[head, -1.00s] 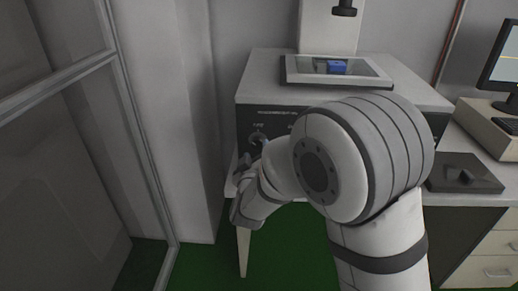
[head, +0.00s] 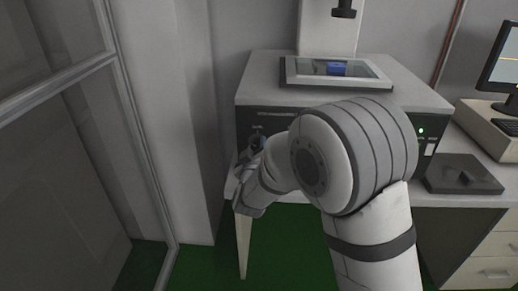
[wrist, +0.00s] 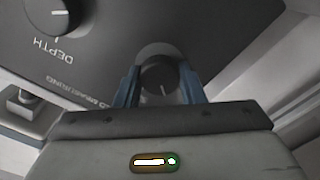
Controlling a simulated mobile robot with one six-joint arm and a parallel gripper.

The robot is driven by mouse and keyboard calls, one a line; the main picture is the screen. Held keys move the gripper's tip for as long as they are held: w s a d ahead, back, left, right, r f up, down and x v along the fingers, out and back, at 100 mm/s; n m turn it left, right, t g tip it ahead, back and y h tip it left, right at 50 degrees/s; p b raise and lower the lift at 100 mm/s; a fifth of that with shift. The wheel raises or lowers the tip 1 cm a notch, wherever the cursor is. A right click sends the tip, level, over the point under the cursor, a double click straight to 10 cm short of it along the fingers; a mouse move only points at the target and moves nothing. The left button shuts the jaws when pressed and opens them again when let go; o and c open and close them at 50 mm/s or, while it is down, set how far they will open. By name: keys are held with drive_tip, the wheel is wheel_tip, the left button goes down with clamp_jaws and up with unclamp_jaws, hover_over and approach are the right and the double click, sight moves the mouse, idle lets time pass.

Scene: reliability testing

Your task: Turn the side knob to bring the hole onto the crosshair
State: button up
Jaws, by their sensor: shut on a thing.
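The instrument (head: 262,92) is a grey-white box with a dark front panel. My gripper (head: 257,146) is at the lower left of this panel. In the wrist view my gripper (wrist: 159,80) has its two blue-grey fingers on either side of a small dark round knob (wrist: 158,76) and is shut on it. The knob bears a short pale mark that points down, slightly right. A blue block (head: 337,68) sits in the framed window on top of the instrument. Neither a hole nor a crosshair can be made out.
A larger knob (wrist: 48,14) marked DEPTH is at upper left in the wrist view. A dark flat pad (head: 462,172) lies on the desk at right, below a monitor (head: 500,68). A glazed frame (head: 137,145) stands at left.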

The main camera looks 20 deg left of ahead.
drive_tip(key=shift+c, duration=0.6)
drive_tip(key=shift+d, duration=0.3)
drive_tip(key=shift+c, duration=0.5)
drive_tip(key=shift+a, duration=0.2)
drive_tip(key=shift+m+b, duration=0.4)
drive_tip(key=shift+b, duration=0.15)
drive_tip(key=m+b, duration=0.3)
drive_tip(key=b, duration=0.1)
drive_tip(key=shift+f+m, duration=0.1)
drive_tip(key=shift+m, duration=0.2)
drive_tip(key=m+b, duration=0.4)
drive_tip(key=shift+r+m+b, duration=0.3)
drive_tip(key=shift+m+b, duration=0.6)
drive_tip(key=shift+b, duration=0.05)
drive_tip(key=shift+r, duration=0.1)
